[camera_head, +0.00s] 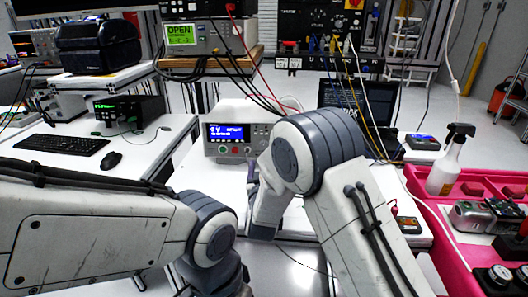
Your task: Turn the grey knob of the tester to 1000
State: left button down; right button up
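The tester (212,150) is a light box with a lit blue display (226,132), at mid-picture on the white bench. Small red and green buttons sit below the display. The right side of its front panel is beside my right arm, and I cannot clearly make out the grey knob or its setting there. My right arm bends in front of the tester. A small dark part at its end, likely my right gripper (252,170), shows just below the tester's front; its fingers are too hidden to read. My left arm reaches in from the left; its gripper is out of view.
A keyboard (62,144) and mouse (111,161) lie on the left desk. A laptop (345,100) stands behind my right arm. A pink tray (425,183) with a spray bottle (448,165) and metal parts is at right. Cables hang behind the tester.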

jog(key=w+p, duration=0.1)
jog(key=w, duration=0.8)
jog(key=shift+d, duration=0.1)
grip_shut()
